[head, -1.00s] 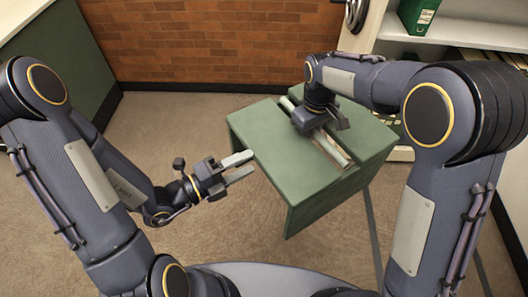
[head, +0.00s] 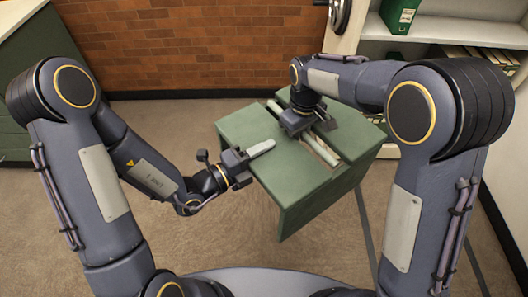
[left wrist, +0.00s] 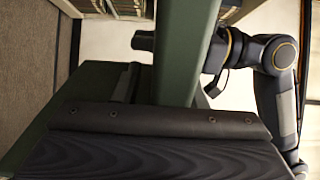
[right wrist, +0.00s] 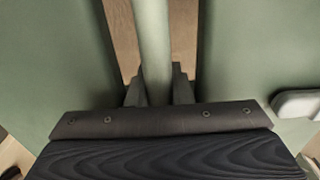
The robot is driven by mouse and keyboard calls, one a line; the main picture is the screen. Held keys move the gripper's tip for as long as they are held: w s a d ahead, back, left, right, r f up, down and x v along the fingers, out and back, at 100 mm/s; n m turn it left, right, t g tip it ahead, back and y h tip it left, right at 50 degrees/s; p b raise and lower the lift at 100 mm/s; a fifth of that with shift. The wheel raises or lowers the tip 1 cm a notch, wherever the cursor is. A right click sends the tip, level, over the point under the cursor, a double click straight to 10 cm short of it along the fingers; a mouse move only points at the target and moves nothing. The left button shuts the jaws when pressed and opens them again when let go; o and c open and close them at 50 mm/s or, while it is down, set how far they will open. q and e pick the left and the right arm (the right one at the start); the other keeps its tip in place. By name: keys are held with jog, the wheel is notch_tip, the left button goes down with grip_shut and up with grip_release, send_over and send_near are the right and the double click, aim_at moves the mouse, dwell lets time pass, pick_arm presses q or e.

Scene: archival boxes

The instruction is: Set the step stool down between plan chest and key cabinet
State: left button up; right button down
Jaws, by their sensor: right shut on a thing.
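The green step stool (head: 262,139) hangs or stands in front of me; whether its feet touch the floor is hidden. A pale bar runs along the slot in its top. My right gripper (head: 304,124) is shut on this bar, which also shows in the right wrist view (right wrist: 152,45). My left gripper (head: 258,152) is at the stool's left edge, one finger over the top. In the left wrist view the green panel (left wrist: 185,50) stands between its fingers, which look apart from it. A green chest with a pale top (head: 35,65), probably the plan chest, stands at left. I cannot make out the key cabinet.
A brick wall (head: 190,45) closes the back. White shelving (head: 450,35) with green binders (head: 400,14) and a handwheel (head: 340,12) stands at back right. Carpet floor (head: 150,120) is clear between the chest and the stool.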

pick_arm(q)
jog(key=c, duration=0.7)
pick_arm(e)
jog(key=shift+s+a, duration=0.1)
jog(key=shift+a, duration=0.1)
pick_arm(q)
grip_shut()
pick_arm(e)
jog(key=shift+r, duration=0.1)
jog(key=shift+a, duration=0.1)
pick_arm(q)
jog(key=shift+r, duration=0.1)
pick_arm(e)
jog(key=c, duration=1.2)
grip_release()
